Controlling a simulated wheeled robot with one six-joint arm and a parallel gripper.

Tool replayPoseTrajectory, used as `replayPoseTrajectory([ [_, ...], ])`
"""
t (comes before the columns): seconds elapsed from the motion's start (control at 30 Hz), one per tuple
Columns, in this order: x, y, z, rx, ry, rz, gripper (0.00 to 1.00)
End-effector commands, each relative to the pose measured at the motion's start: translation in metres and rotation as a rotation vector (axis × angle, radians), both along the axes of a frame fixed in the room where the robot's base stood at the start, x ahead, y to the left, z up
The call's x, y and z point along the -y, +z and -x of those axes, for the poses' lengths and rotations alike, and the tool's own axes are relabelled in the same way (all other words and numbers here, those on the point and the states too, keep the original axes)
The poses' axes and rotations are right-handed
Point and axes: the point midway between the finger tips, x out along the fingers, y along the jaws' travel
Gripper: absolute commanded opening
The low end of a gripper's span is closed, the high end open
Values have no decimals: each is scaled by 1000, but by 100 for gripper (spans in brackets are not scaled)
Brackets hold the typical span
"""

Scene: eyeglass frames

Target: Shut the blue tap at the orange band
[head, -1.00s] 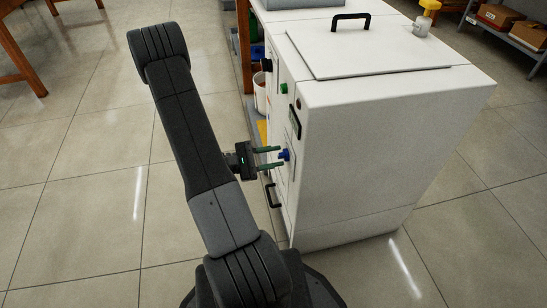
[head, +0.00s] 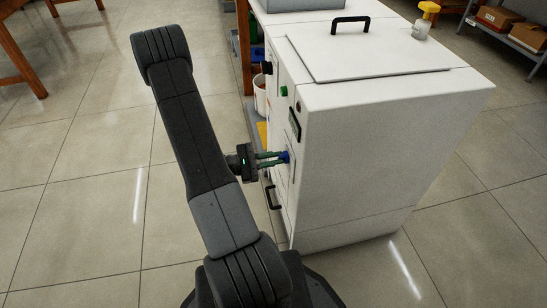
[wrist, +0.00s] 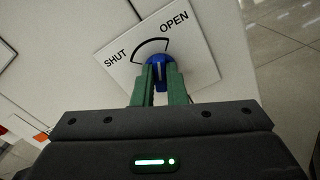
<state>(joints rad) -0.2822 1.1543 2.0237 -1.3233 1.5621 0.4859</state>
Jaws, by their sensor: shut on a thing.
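The blue tap (wrist: 157,61) sits on a white plate (wrist: 198,62) marked SHUT at left and OPEN at upper right, with a black arc between the words. The tap also shows on the front of the white cabinet (head: 355,140) in the head view (head: 287,156). My gripper (wrist: 160,72) has its green fingers closed on the tap's two sides; it shows in the head view too (head: 279,158). A pale line on the tap shows between the fingertips. The fingers hide part of the tap. An orange patch (wrist: 41,137) lies at lower left in the wrist view.
A green button (head: 284,91), a dark display (head: 295,123) and a black handle (head: 272,196) are also on the cabinet front. A white bucket (head: 260,95) stands behind. The floor left of my arm is clear.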

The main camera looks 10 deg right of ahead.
Motion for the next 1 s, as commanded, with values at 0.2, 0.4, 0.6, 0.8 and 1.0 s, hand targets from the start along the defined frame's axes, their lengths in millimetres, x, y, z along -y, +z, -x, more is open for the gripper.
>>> replayPoseTrajectory([
  [0.2, 0, 3, -1, -152, -1, 5, 0],
  [0.4, 0, 4, -2, -324, -1, 11, 0],
  [0.6, 0, 3, -3, -483, -1, 16, 0],
  [0.8, 0, 2, -4, -605, -1, 21, 0],
  [1.0, 0, 1, -5, -680, -1, 22, 0],
])
